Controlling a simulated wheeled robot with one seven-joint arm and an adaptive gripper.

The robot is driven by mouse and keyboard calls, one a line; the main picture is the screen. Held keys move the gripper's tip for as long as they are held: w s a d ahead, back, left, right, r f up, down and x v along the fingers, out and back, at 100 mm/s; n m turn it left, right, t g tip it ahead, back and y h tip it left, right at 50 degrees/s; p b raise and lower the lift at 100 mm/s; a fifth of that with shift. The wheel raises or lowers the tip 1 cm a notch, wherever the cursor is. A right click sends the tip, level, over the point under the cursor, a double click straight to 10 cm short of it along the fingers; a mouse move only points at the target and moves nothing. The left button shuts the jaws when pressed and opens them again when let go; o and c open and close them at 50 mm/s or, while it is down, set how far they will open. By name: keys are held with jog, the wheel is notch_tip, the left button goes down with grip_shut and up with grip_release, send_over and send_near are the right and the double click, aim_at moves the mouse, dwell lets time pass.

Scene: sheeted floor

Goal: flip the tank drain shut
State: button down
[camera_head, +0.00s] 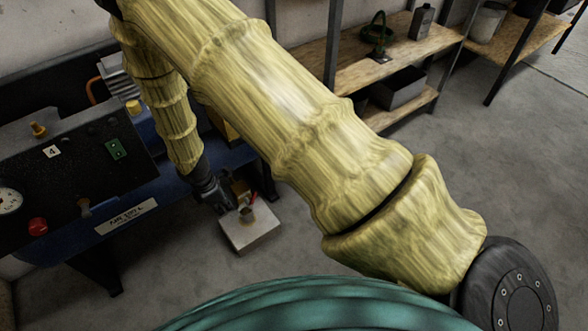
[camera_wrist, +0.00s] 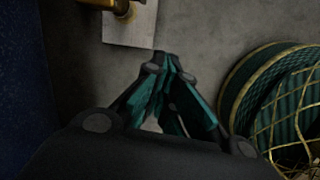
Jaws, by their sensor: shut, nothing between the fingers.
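The fitting's brass body also shows, cut off, at the top of the wrist view (camera_wrist: 112,4), over the plate (camera_wrist: 140,25). My gripper (camera_head: 222,207) is close to the plate's left side, its fingers partly hidden. In the wrist view its fingers (camera_wrist: 163,64) are shut and empty, just short of the plate's near edge.
Wooden shelves (camera_head: 350,75) with a grey box (camera_head: 398,88) stand behind. Bare concrete floor (camera_head: 500,150) lies open at right.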

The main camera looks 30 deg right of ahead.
jog(key=s+d+f+m+y, duration=0.1)
jog(key=s+d+f+m, duration=0.1)
jog(key=s+m, duration=0.3)
jog(key=s+d+f+m+p, duration=0.1)
jog(key=s+m, duration=0.4)
jog(key=s, duration=0.9)
jog(key=s+d+f+m+y, duration=0.1)
jog(key=s+d+f+m, duration=0.2)
jog(key=s, duration=0.6)
jog(key=shift+s+d+m+y+p, duration=0.35)
jog(key=shift+d+m, duration=0.4)
jog(key=shift+m, duration=0.25)
jog(key=shift+f, duration=0.1)
jog(key=s, duration=0.1)
jog(key=s+d+m, duration=0.1)
jog(key=s, duration=0.1)
jog(key=s+d+r+m, duration=0.1)
jog(key=shift+s, duration=0.15)
jog(key=shift+d, duration=0.1)
